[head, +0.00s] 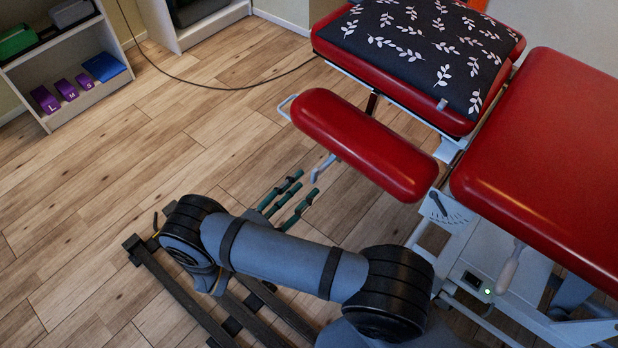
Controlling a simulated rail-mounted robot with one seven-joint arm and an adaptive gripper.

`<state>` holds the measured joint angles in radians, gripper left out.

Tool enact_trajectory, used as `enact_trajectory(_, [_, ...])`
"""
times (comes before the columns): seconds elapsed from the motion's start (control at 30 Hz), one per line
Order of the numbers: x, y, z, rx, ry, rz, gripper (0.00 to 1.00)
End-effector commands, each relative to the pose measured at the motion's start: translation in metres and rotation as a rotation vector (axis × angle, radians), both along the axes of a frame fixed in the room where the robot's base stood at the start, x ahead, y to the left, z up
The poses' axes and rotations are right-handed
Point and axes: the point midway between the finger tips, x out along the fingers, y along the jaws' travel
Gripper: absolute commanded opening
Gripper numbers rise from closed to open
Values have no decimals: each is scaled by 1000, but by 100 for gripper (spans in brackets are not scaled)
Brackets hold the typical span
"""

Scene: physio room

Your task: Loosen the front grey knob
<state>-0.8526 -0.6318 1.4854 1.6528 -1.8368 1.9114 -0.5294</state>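A small light grey lever-like knob (322,168) hangs under the red padded armrest (345,140) of the treatment table. I cannot tell for sure whether it is the front grey knob. My gripper (306,182) has dark green fingers and points up and to the right, with its tips just below and left of this knob. The fingers are apart, with floor showing between them, and nothing is held. Contact with the knob cannot be made out. A darker grey lever (438,204) sits on the table's white side plate, well to the right of my gripper.
The red table top (550,150) fills the right side. A dark leaf-patterned pillow (420,45) lies on the head section. A pale handle (509,268) hangs at the frame. A shelf (90,95) with purple blocks stands at left. The wooden floor between is clear, crossed by a cable.

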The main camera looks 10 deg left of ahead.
Motion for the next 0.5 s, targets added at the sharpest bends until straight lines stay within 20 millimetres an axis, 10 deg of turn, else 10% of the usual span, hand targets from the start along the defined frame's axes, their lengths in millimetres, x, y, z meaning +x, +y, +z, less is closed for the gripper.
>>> enact_trajectory(0.5, [-67, 31, 0, 0, -1, -1, 40])
